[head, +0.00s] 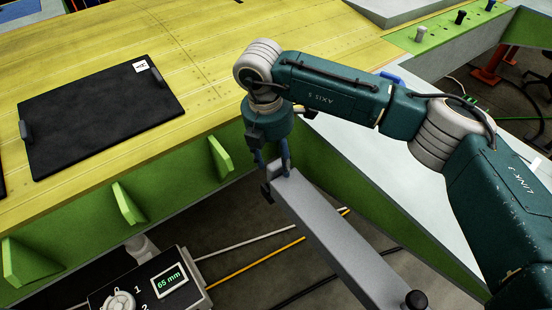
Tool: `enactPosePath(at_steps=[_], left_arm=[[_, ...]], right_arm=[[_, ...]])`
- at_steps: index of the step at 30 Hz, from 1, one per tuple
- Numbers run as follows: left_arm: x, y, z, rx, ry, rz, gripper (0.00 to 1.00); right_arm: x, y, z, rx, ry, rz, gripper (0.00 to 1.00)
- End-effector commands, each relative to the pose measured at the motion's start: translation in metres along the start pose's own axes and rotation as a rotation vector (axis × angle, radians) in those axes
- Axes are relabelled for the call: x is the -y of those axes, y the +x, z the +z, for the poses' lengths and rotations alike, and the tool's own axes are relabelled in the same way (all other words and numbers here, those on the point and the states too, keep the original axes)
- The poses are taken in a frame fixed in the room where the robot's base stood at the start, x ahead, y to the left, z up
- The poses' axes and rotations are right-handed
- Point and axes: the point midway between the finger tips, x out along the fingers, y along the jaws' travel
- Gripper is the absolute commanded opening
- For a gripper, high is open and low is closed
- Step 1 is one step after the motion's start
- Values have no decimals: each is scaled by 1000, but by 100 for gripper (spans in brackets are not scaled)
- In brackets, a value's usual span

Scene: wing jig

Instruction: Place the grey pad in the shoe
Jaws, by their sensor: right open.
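A small dark piece (267,193) shows at the bar's end, perhaps the shoe, partly hidden by the fingers. My left gripper is not in view.
A black mat (90,115) with dark grey blocks at its edges lies on the yellow wing panel (200,50). Green ribs (128,203) stick out below. A box with a "65 mm" display (170,281) stands at the lower left, with cables nearby.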

Motion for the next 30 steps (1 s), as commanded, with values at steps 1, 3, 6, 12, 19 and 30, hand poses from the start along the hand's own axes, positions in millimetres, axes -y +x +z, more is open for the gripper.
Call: enactPosePath(at_steps=[1, 3, 6, 12, 19, 30], left_arm=[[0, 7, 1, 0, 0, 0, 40], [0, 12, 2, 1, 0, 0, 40], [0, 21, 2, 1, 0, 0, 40], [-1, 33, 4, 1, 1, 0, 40], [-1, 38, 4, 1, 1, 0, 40], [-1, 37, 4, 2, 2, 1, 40]], right_arm=[[-2, -6, -1, 0, -1, 6, 48], [-2, -19, -1, 2, -1, 7, 48], [-2, -42, -1, 2, -2, 8, 48], [-1, -84, -1, 2, -2, 6, 48], [0, -110, 0, 0, -1, 4, 48], [0, -114, 0, 0, -1, 2, 48]])
